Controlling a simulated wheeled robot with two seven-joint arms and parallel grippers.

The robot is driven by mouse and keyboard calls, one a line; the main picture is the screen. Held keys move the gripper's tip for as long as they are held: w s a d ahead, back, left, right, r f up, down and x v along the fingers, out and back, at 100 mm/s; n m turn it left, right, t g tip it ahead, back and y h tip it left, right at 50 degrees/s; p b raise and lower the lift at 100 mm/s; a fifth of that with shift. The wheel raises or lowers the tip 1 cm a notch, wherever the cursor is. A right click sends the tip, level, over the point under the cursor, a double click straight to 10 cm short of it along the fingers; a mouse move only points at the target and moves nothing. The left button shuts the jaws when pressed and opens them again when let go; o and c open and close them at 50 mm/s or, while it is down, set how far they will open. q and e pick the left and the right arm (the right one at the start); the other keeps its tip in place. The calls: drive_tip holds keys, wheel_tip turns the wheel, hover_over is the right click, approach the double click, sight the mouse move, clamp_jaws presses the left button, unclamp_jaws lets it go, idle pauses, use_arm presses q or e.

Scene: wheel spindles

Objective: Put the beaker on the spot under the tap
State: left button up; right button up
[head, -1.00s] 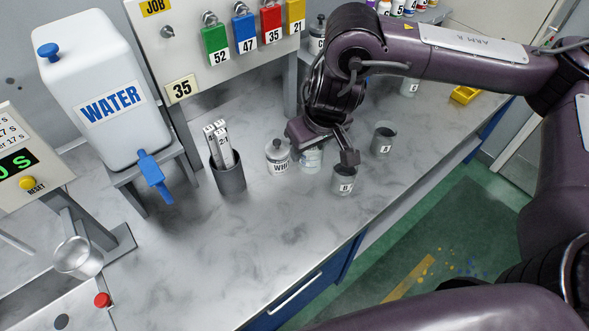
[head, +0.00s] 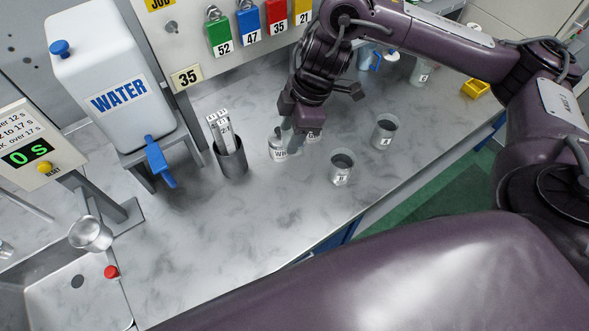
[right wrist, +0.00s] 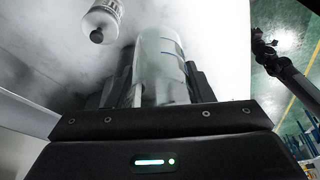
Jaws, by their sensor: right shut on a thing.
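The beaker (right wrist: 160,68) is clear, with blue marks, and stands between the fingers of my right gripper in the right wrist view. My right gripper (head: 312,122) is shut on it over the counter, just right of a white labelled bottle (head: 278,149). In the head view the gripper mostly hides the beaker, so I cannot tell whether it touches the counter. The blue tap (head: 158,162) is on the white WATER tank (head: 105,80) at the left. Bare counter shows below the tap. My left gripper is not in view.
A dark holder with numbered strips (head: 232,158) stands between the tap and my right gripper. A metal cup (head: 90,233), a red button (head: 111,271) and a sink (head: 40,290) are at lower left. The front middle counter is clear.

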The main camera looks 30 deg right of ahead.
wheel_tip(320, 180, down, 16)
drive_tip(key=shift+f, duration=0.3)
drive_tip(key=shift+f, duration=0.15)
drive_tip(key=o, duration=0.9)
drive_tip(key=shift+o, duration=0.2)
